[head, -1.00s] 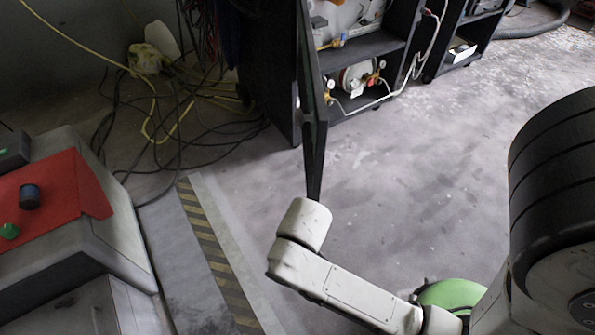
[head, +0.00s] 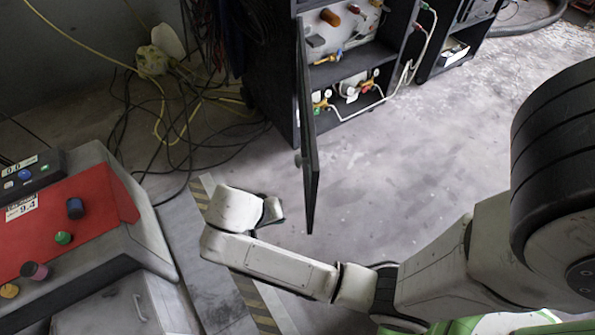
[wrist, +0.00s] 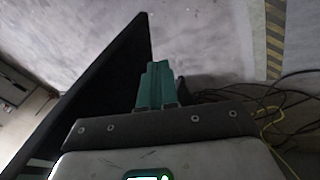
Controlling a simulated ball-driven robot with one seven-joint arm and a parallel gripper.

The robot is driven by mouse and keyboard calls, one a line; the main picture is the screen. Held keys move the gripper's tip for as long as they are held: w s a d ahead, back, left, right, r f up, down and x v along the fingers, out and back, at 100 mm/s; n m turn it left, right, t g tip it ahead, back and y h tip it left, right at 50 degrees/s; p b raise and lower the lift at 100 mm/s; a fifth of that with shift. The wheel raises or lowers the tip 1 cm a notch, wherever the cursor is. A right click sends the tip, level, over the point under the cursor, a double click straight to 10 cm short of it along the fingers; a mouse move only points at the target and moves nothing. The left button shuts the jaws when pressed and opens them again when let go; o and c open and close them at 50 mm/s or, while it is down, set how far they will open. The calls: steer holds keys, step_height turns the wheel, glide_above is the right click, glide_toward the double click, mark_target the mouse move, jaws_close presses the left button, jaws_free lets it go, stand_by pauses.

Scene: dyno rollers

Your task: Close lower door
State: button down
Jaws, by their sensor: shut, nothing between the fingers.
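The lower door (head: 309,150) is a dark thin panel seen almost edge-on in the head view. It stands open, swung out from the dark cabinet (head: 268,85), with a small round knob on its left face. In the wrist view the door (wrist: 108,75) is a black slanted panel left of my fingers. My gripper (wrist: 157,70) shows green fingers close together with nothing between them. They look close to the door, but I cannot tell whether they touch. In the head view the end of my arm is left of the door's lower part, and my fingers are not clearly visible.
A console with a red panel (head: 70,225) stands at the left. Black and yellow cables (head: 165,115) lie on the floor left of the cabinet. A striped floor strip (head: 252,295) runs past my arm. The floor right of the door is clear.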

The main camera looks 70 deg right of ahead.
steer(key=w+r+m+g+h+p, duration=0.1)
steer(key=w+r+m+h+p, duration=0.2)
steer(key=r+p, duration=0.6)
steer(key=s+d+f+b, duration=0.1)
steer(key=s+d+f, duration=0.4)
steer(key=d, duration=0.3)
steer(key=shift+s+f+y+b, duration=0.2)
steer(key=shift+f+y+b, duration=0.2)
steer(key=shift+f, duration=0.3)
